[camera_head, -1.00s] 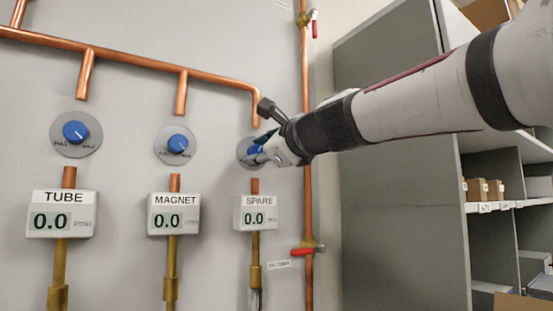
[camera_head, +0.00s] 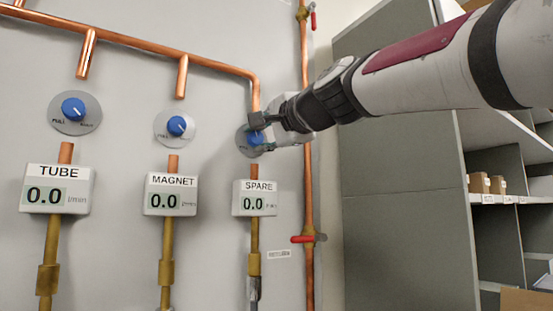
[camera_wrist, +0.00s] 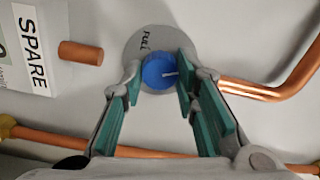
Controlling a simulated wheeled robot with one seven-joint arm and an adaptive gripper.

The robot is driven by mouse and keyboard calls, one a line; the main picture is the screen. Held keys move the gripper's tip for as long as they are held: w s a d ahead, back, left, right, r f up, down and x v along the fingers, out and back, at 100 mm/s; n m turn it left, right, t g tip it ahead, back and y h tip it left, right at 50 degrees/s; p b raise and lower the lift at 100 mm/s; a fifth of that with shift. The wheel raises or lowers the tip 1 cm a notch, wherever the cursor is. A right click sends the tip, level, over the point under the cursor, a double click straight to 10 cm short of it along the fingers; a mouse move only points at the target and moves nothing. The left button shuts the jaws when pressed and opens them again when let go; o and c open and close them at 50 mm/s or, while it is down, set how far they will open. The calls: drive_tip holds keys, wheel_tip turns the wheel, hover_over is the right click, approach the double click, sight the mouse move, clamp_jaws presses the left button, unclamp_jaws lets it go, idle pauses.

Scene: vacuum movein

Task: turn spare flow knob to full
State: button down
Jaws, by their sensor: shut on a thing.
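The blue spare flow knob (camera_head: 255,138) sits on a grey round dial plate above the SPARE readout (camera_head: 254,198), which shows 0.0. In the wrist view the knob (camera_wrist: 157,73) has a white pointer line towards the right, and the word FULL (camera_wrist: 147,40) is printed above it on the plate. My gripper (camera_head: 257,133) is at the knob, its fingers above and below it. In the wrist view my gripper (camera_wrist: 160,76) has its teal-padded fingers on either side of the knob, shut on it. Part of the dial's printing is hidden by the right finger.
The tube knob (camera_head: 74,108) and magnet knob (camera_head: 177,125) are to the left, with readouts at 0.0. A copper pipe (camera_head: 306,190) with a red-handled valve (camera_head: 303,239) runs close on the right. A grey shelf unit (camera_head: 400,230) stands farther right.

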drive_tip(key=n+b, duration=0.2)
drive_tip(key=n, duration=0.3)
drive_tip(key=shift+a+f+n+b, duration=0.1)
drive_tip(key=shift+f+n+b, duration=0.05)
drive_tip(key=shift+n+b, duration=0.2)
drive_tip(key=n+b, duration=0.2)
drive_tip(key=n, duration=0.3)
drive_tip(key=shift+n+b, duration=0.25)
drive_tip(key=shift+b, duration=0.05)
drive_tip(key=n+b, duration=0.2)
drive_tip(key=n, duration=0.3)
drive_tip(key=n+b, duration=0.1)
drive_tip(key=n, duration=0.4)
drive_tip(key=shift+a+n, duration=0.1)
drive_tip(key=shift+n, duration=0.3)
drive_tip(key=c, duration=1.2)
unclamp_jaws()
drive_tip(key=shift+c, duration=0.2)
drive_tip(key=shift+s+r, duration=0.1)
drive_tip(key=shift+r, duration=0.1)
